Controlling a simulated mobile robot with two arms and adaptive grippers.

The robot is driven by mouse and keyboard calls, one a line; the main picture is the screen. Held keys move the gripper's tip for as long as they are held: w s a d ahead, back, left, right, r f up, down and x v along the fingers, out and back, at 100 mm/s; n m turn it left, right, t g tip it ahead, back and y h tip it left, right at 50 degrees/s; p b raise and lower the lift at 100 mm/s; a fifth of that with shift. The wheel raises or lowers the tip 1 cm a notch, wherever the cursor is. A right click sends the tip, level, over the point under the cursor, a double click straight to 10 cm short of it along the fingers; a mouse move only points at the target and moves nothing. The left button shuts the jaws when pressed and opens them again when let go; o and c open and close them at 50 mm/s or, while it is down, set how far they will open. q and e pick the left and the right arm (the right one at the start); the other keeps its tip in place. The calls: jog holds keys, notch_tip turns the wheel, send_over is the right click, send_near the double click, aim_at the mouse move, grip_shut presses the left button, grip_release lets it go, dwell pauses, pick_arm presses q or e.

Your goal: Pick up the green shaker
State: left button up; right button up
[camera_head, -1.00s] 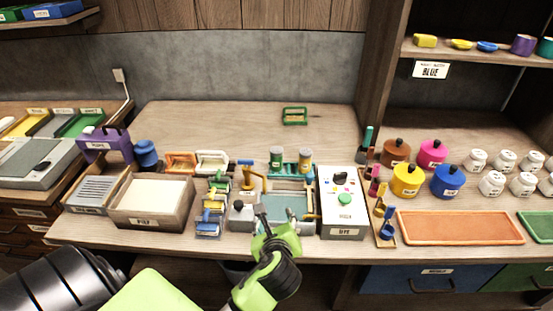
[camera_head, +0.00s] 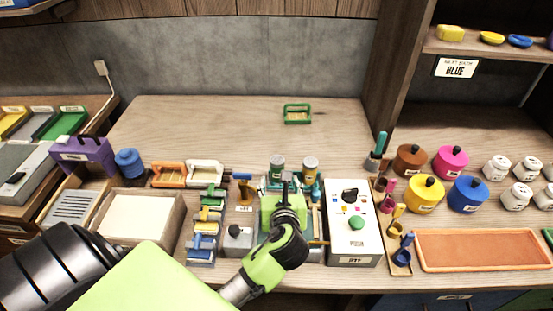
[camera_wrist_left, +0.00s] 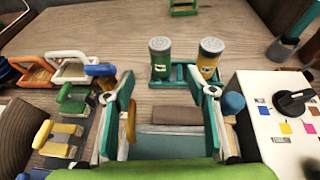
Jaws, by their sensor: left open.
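The green shaker (camera_head: 277,166) has a grey perforated lid and stands upright at the back of the workbench's tool row. It also shows in the left wrist view (camera_wrist_left: 160,60), on a teal rack, left of a similar yellow shaker (camera_wrist_left: 209,56). My left gripper (camera_wrist_left: 163,92) is open, with a finger on each side of the wrist view and nothing gripped between them. It is in front of the green shaker and apart from it. In the head view my left gripper (camera_head: 284,190) hides part of the teal mould. My right gripper is in neither view.
A white control box (camera_head: 352,225) with a black knob stands close on the right. Several coloured-handled tools (camera_head: 207,225) are on the left, beside a tray (camera_head: 137,215). The bench behind the shakers is mostly clear, with a small green frame (camera_head: 297,114).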

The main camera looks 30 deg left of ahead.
aim_at(278, 167)
pick_arm(q)
jog(key=x, duration=0.7)
jog(key=shift+w+a, duration=0.15)
jog(key=shift+w, duration=0.05)
jog(key=shift+w+a+f, duration=0.15)
jog(key=shift+w+a, duration=0.05)
jog(key=shift+w, duration=0.05)
jog(key=shift+w+a+f+p, duration=0.1)
jog(key=shift+w+a+p, duration=0.2)
jog(key=shift+w, duration=0.05)
jog(key=x, duration=0.3)
jog(key=shift+w, duration=0.15)
jog(key=shift+w+a+f, duration=0.25)
jog(key=shift+w+a, duration=0.05)
jog(key=shift+w, duration=0.05)
jog(key=c, duration=1.2)
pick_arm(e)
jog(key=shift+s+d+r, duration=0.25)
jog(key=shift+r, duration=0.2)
